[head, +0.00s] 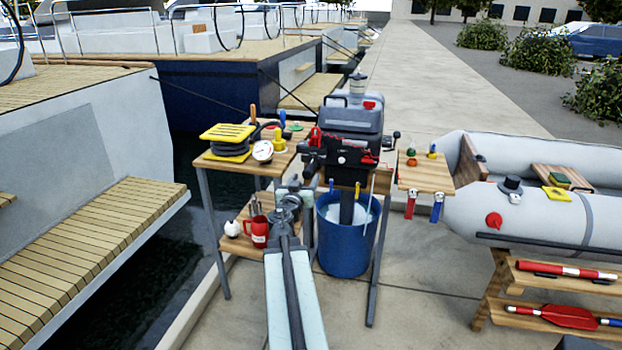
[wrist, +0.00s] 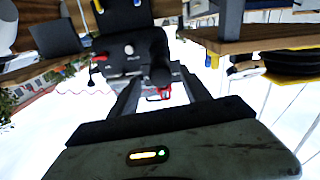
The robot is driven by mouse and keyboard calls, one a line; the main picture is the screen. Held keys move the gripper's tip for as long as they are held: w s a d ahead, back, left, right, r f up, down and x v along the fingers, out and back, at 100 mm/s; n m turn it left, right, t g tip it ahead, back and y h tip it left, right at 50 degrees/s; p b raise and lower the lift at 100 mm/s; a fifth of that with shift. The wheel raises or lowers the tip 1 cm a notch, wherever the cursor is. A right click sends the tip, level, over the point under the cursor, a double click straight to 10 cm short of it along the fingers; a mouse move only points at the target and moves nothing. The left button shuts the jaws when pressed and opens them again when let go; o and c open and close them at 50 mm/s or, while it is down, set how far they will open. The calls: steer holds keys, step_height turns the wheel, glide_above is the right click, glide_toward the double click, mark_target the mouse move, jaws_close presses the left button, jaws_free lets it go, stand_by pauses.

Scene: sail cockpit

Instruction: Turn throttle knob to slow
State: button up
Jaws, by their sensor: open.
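The outboard motor (head: 350,125) stands clamped to a wooden board on a stand, grey on top with a black front panel. A small pale round knob (head: 342,159) sits on that panel; it also shows in the wrist view (wrist: 129,50). A dark rounded grip (wrist: 160,76) points toward the wrist camera. I cannot tell which of these is the throttle knob, nor read its setting. My gripper (wrist: 163,92) is open, its two fingers reaching toward the motor's front with the grip between or just beyond them. Contact cannot be made out. In the head view my arm ends just below the motor's front.
A blue water barrel (head: 345,240) stands under the motor. A wooden side table (head: 245,155) at left carries a yellow-topped coil (head: 228,133) and a gauge (head: 262,151). A small shelf (head: 425,175) is at right, beside a grey inflatable boat (head: 545,210). Open pavement lies in front.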

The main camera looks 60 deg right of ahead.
mark_target(310, 169)
steer(key=x, duration=0.7)
steer(key=shift+w+d, duration=0.15)
steer(key=shift+d, duration=0.2)
jaws_close()
